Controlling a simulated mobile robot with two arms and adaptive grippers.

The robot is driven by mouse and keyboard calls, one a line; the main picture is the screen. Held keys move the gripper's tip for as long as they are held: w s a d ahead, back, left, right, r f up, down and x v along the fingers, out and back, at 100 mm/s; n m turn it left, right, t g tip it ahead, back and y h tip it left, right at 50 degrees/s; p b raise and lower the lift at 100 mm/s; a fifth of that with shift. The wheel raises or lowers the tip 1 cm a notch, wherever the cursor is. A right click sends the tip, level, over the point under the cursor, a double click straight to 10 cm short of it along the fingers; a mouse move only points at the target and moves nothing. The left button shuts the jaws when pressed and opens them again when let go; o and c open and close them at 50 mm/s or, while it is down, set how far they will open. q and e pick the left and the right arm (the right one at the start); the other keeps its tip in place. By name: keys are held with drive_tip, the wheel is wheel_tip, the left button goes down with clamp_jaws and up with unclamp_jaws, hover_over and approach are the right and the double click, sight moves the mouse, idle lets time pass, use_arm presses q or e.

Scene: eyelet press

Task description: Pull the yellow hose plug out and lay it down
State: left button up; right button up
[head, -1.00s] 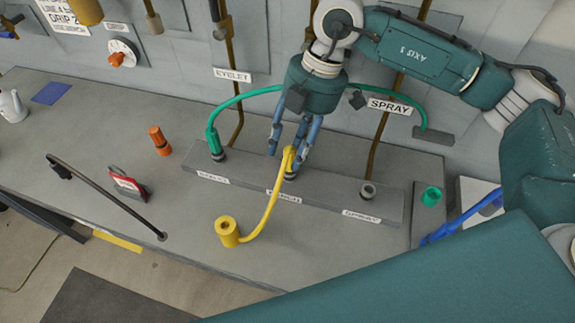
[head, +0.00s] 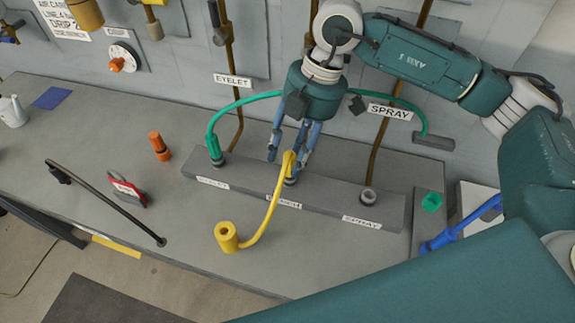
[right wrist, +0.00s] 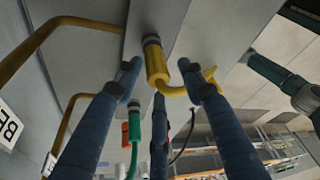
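The yellow hose plug (head: 289,162) stands in the middle socket of the grey socket strip (head: 330,197). Its yellow hose (head: 268,215) curves down to a wider yellow end (head: 227,237) on the bench. My right gripper (head: 289,152) points down over the plug. In the right wrist view the yellow plug (right wrist: 157,64) is between the spread blue fingers of the right gripper (right wrist: 160,88), with a gap visible at the sides. The fingers look open; the head view partly hides the far ones. My left gripper is not in view.
A green hose (head: 212,130) is plugged in at the strip's left; the right socket (head: 368,196) is empty. An orange fitting (head: 159,146), a red-handled item (head: 127,190) and a black rod (head: 105,203) are at left. The front bench right of the yellow end is clear.

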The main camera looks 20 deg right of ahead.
drive_tip(key=shift+c, duration=0.5)
clamp_jaws()
drive_tip(key=shift+r+p, duration=0.55)
drive_tip(key=shift+r, duration=0.2)
drive_tip(key=shift+r+p, duration=1.95)
drive_tip(key=shift+r, duration=0.85)
